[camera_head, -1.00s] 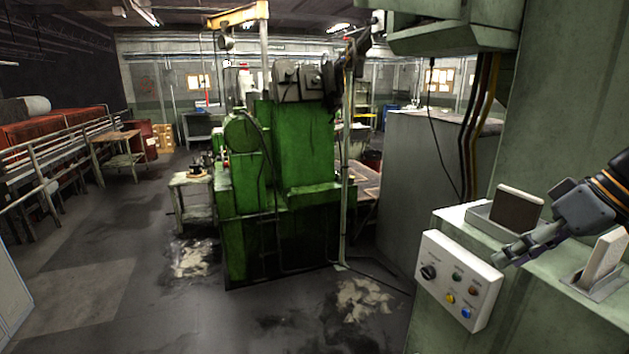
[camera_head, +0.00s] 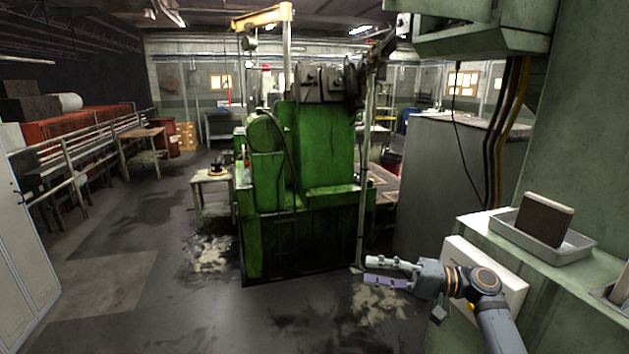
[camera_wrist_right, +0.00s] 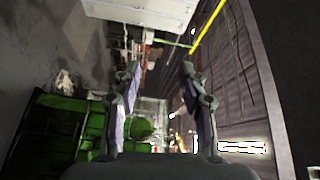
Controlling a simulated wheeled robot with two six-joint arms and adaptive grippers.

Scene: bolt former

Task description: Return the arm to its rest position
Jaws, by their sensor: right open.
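My right arm (camera_head: 480,290) comes in from the lower right in the head view. Its right gripper (camera_head: 372,270) points left, in front of the green machine's lower right and over the floor. In the right wrist view the two fingers of the right gripper (camera_wrist_right: 160,85) stand apart with nothing between them. My left gripper does not show in either view.
A control box (camera_head: 500,270) on the green housing is partly hidden behind my right arm. A tray (camera_head: 560,255) holding a dark block (camera_head: 543,218) sits on the ledge. The green machine (camera_head: 310,200) stands ahead. Floor on the left (camera_head: 150,240) is clear.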

